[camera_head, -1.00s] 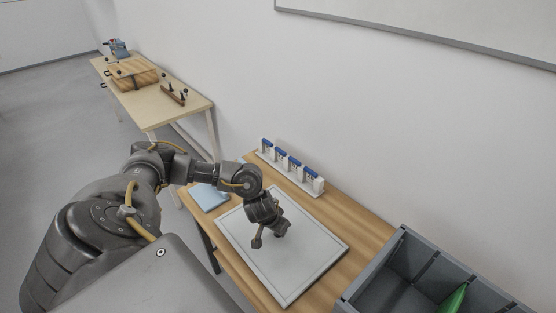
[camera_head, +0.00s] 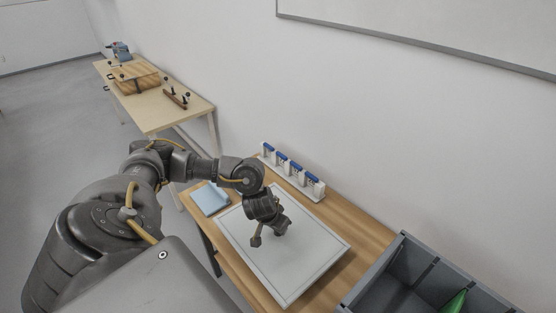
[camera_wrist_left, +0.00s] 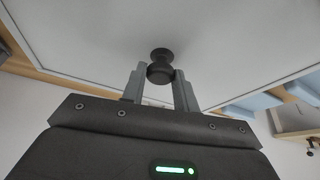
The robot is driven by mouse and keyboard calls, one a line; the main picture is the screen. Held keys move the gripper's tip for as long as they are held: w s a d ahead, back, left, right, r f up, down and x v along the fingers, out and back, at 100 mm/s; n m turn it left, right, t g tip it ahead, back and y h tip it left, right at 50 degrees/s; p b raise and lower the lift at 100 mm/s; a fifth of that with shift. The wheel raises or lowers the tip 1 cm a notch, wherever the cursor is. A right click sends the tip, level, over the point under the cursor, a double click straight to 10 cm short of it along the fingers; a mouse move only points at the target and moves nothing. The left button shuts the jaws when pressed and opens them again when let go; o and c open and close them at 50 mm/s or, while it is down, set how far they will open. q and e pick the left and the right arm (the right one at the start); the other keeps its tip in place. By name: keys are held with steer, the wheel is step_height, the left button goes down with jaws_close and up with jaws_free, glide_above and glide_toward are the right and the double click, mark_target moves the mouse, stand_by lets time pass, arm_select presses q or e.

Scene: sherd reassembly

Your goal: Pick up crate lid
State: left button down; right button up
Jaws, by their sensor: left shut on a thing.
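The crate lid (camera_head: 312,262) is a pale grey flat panel with a raised rim, over the wooden table in the head view. It fills much of the left wrist view (camera_wrist_left: 225,35). Its dark round knob (camera_wrist_left: 160,70) sits between the fingers of my left gripper (camera_wrist_left: 160,82). In the head view my left gripper (camera_head: 281,229) points down at the lid's middle and hides the knob. It is shut on the knob. The lid looks roughly level and seems a little above the table; the gap is hard to judge. My right gripper is not in view.
A grey divided crate (camera_head: 385,280) with a green piece (camera_head: 453,303) inside stands right of the lid. A white rack with blue-topped items (camera_head: 291,170) stands along the wall. A folded blue cloth (camera_head: 210,199) lies left of the lid. Another table (camera_head: 150,112) stands farther back.

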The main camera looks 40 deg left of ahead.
arm_select(q)
steer(key=s+r+p, duration=0.3)
steer(key=s+r, duration=0.6)
steer(key=s, duration=0.4)
steer(key=shift+s+a+p, duration=0.15)
steer(key=shift+s+p, duration=0.15)
steer(key=shift+p, duration=0.1)
